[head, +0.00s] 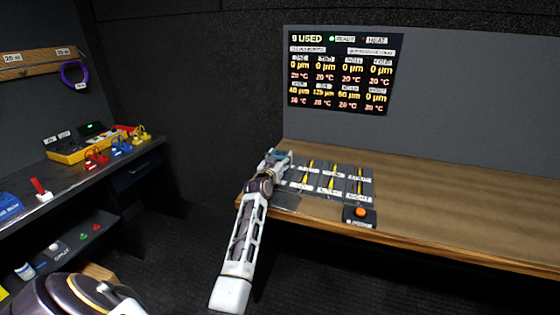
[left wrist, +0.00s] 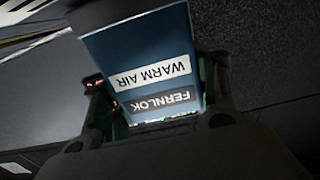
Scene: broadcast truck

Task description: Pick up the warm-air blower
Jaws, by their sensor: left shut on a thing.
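The warm-air blower (left wrist: 140,42) is a blue body with a white "WARM AIR" label and a dark "FERNLOK" label, both upside down in the left wrist view. It sits between the two fingers of my left gripper (left wrist: 158,95), which is shut on it. In the head view my left gripper (head: 276,159) is at the left end of the wooden bench, beside the labelled grid. There the blower is mostly hidden by the gripper and too small to make out clearly. My right gripper is not in view.
The wooden bench (head: 440,205) carries a dark grid (head: 345,183) with yellow marks and a box with an orange button (head: 360,213). A display panel (head: 341,70) hangs behind. A dark shelf (head: 70,180) with coloured clamps stands left. The bench's right side is clear.

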